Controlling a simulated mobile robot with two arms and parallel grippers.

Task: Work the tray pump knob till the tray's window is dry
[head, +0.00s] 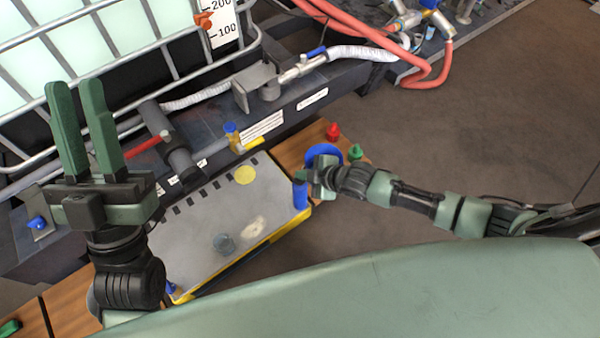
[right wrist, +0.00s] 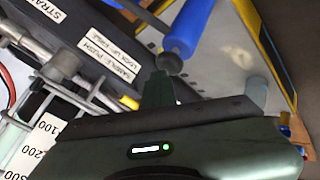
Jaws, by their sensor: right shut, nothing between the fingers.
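The grey tray (head: 190,265) with a yellow edge lies low in the middle of the head view. A blue upright cylinder (head: 300,196), which may be the pump knob, stands at its right end; a blue cylinder (right wrist: 188,28) also shows in the right wrist view. My right gripper (head: 314,180) is shut and empty close beside it; I cannot tell if they touch. Its fingers (right wrist: 160,85) point toward the cylinder's dark end. My left gripper (head: 76,88) is open and empty, raised left.
A blue ring-shaped part (head: 323,152) is behind my right gripper. Red (head: 333,131) and green (head: 355,152) small items stand beyond it. A caged tank (head: 75,45) and a dark frame with valves (head: 270,85) fill the back. Open floor (head: 470,110) lies right.

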